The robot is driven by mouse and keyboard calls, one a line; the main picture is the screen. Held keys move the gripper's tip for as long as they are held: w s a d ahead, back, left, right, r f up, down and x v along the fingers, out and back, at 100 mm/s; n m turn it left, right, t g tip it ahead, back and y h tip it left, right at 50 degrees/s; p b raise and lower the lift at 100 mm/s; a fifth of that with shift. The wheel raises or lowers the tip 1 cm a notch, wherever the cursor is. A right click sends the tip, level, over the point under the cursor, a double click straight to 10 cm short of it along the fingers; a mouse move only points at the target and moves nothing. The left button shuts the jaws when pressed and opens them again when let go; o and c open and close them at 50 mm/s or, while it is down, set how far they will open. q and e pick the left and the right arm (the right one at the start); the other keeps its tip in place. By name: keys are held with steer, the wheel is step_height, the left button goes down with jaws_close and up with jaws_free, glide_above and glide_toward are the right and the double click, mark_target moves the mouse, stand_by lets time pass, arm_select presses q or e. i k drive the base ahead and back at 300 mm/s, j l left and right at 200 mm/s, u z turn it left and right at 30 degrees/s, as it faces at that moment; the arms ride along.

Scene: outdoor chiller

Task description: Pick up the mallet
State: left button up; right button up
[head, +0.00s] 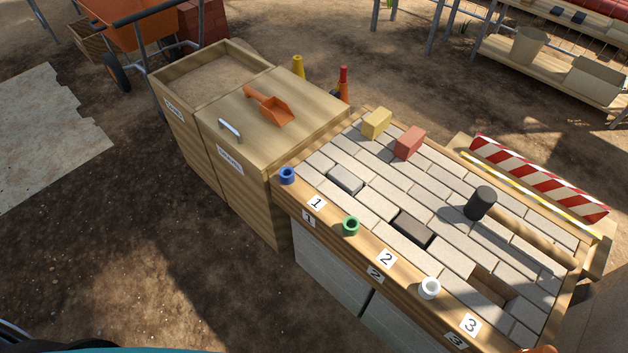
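The mallet (481,203) lies on the paved bench top (352,208) at the right of the head view. It has a black cylindrical head and a pale wooden handle that runs down to the right, toward the bench's right edge. Neither of my grippers shows in the head view.
Blue (287,175), green (351,226) and white (430,288) rings line the front rim. A striped barrier (540,178) stands behind. A wooden bin (300,140) adjoins left.

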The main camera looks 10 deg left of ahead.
mark_target(481, 202)
steer(key=z, duration=1.25)
